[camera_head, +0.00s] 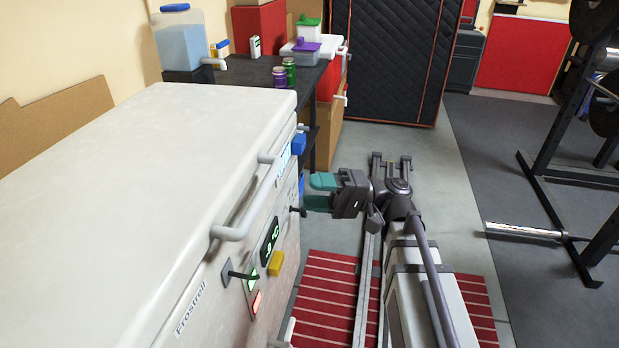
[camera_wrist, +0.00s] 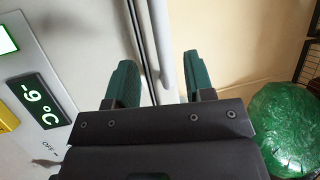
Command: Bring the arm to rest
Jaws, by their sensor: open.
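My gripper (camera_head: 320,192) is open and empty, with teal fingers, beside the front face of the white chest freezer (camera_head: 150,170) in the head view. In the wrist view its two fingers (camera_wrist: 158,85) stand apart with a gap between them. The freezer's front with its -9 °C display (camera_wrist: 38,98) is on the left there. The freezer's lid is shut, and its pale handle (camera_head: 245,205) runs along the front edge. My arm is folded over my rail and base.
A dark table (camera_head: 240,75) with a blue container (camera_head: 180,42) and cans (camera_head: 284,72) stands behind the freezer. A squat rack (camera_head: 560,160) with a bar end (camera_head: 520,231) is at right. Grey floor (camera_head: 460,180) is clear between.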

